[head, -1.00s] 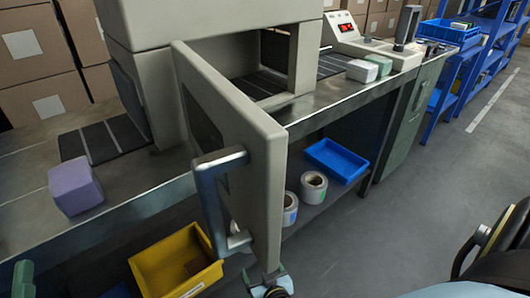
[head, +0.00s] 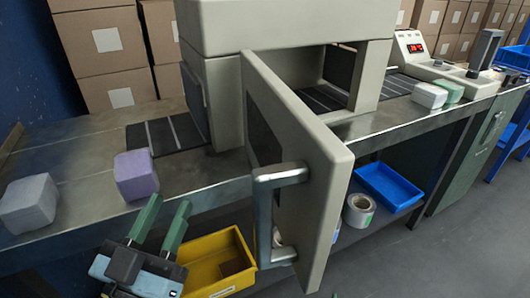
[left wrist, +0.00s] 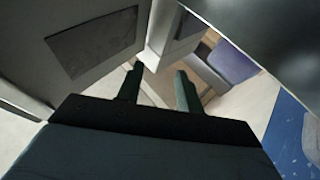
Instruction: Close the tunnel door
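The tunnel door (head: 300,150) stands swung open toward me from the beige tunnel housing (head: 285,25) in the head view. Its metal bar handle (head: 264,215) is on the door's left face. My left gripper (head: 165,222) is at the lower left, left of the handle and apart from it, with its two green fingers spread and nothing between them. In the left wrist view the two fingers (left wrist: 160,82) also show apart and empty. My right gripper is not in the head view.
A purple block (head: 136,175) and a grey block (head: 28,204) sit on the metal table left of the tunnel. A yellow bin (head: 218,262) is below, beside my left gripper. A blue tray (head: 390,186) and a tape roll (head: 359,210) are on the lower shelf.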

